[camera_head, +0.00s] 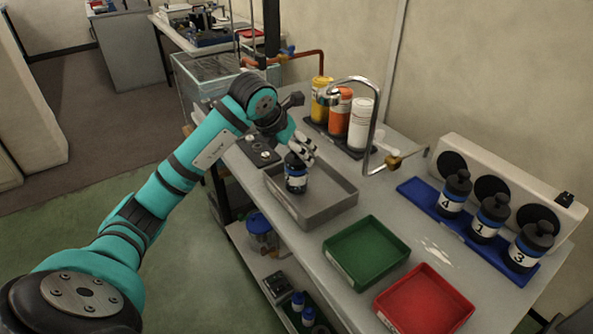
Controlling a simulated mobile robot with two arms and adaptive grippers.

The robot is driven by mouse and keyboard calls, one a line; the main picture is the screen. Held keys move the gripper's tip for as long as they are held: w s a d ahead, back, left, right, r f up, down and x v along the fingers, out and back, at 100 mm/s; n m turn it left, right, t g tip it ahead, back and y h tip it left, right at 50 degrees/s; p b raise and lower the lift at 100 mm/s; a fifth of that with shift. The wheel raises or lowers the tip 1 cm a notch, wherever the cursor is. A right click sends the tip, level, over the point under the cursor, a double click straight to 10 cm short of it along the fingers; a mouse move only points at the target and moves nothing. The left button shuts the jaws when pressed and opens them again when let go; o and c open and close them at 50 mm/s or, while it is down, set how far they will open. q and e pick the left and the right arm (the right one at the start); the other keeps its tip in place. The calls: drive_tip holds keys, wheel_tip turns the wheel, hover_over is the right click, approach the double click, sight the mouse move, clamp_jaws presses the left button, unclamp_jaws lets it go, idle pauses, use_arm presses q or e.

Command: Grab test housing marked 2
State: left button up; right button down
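A black test housing (296,184) with a blue and white band is upright at the left part of the grey tray (337,210). Its number is not readable here. My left gripper (301,158) is at the top of this housing, with its pale fingers around or beside the cap. The fingers partly hide the cap, and I cannot tell whether they are closed on it. Three similar housings, marked 4 (454,194), 1 (489,218) and 3 (530,247), stand on a blue rack (413,189) at the right. My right gripper is not in view.
A green tray (366,252) and a red tray (424,303) lie in front of the grey tray. A curved metal faucet (371,140) rises behind it, near yellow, orange and white bottles (361,125). A pale device with black round openings (509,190) backs the rack.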

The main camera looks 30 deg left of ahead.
use_arm(q)
drive_tip(key=x, duration=0.2)
drive_tip(key=shift+w+f, duration=0.5)
drive_tip(key=shift+f, duration=0.1)
drive_tip(key=c, duration=0.9)
clamp_jaws()
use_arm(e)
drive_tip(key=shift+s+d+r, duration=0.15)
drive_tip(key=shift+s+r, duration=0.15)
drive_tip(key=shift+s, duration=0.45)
